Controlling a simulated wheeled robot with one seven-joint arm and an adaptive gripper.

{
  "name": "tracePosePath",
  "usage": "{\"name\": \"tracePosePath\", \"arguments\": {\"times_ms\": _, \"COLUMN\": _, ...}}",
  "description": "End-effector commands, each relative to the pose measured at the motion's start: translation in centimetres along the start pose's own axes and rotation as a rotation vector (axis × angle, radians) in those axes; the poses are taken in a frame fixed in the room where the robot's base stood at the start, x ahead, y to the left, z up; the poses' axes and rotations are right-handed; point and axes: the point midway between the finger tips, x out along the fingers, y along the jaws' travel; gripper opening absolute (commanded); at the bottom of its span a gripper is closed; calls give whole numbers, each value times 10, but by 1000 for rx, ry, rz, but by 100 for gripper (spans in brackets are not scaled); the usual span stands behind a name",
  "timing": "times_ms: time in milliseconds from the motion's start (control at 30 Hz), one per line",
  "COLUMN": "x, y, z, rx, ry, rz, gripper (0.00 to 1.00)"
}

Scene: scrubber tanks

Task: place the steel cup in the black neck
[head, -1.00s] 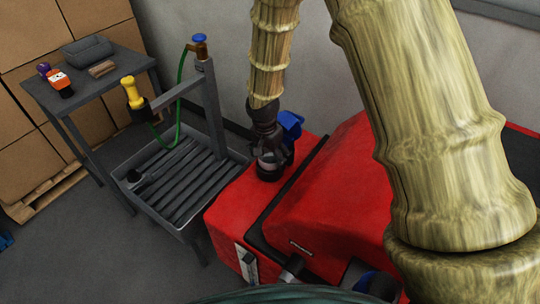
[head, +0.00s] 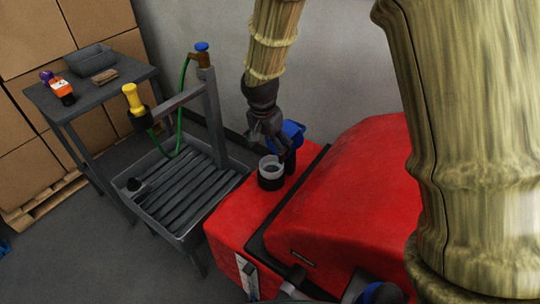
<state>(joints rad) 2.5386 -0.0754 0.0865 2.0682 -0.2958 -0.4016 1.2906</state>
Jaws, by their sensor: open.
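The black neck (head: 270,183) stands on top of the red scrubber tank (head: 228,220). The steel cup (head: 271,166) sits in the neck, its grey rim showing above the black ring. How deep it sits is hard to tell. My gripper (head: 262,143) is open and empty, just above and behind the cup, apart from it. A blue cap (head: 293,131) stands beside the gripper to the right, partly hidden by it.
A grey slatted sink (head: 180,195) with a post, green hose and yellow nozzle (head: 132,98) stands left. A grey table (head: 125,75) holds a tray, a brown cloth and an orange bottle (head: 62,90). The red hood (head: 350,190) rises right.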

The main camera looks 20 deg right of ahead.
Motion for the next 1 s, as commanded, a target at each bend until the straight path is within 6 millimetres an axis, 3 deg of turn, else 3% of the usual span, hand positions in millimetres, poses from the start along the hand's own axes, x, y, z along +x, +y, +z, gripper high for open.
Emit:
{"name": "tracePosePath", "arguments": {"times_ms": 300, "x": -28, "y": 0, "z": 0, "rx": -1, "ry": 0, "rz": 1, "gripper": 86}}
{"name": "tracePosePath", "arguments": {"times_ms": 767, "x": -33, "y": 0, "z": 0, "rx": -1, "ry": 0, "rz": 1, "gripper": 86}}
{"name": "tracePosePath", "arguments": {"times_ms": 867, "x": -42, "y": 0, "z": -2, "rx": -1, "ry": 0, "rz": 1, "gripper": 86}}
{"name": "tracePosePath", "arguments": {"times_ms": 1000, "x": -68, "y": 0, "z": -6, "rx": -1, "ry": 0, "rz": 0, "gripper": 86}}
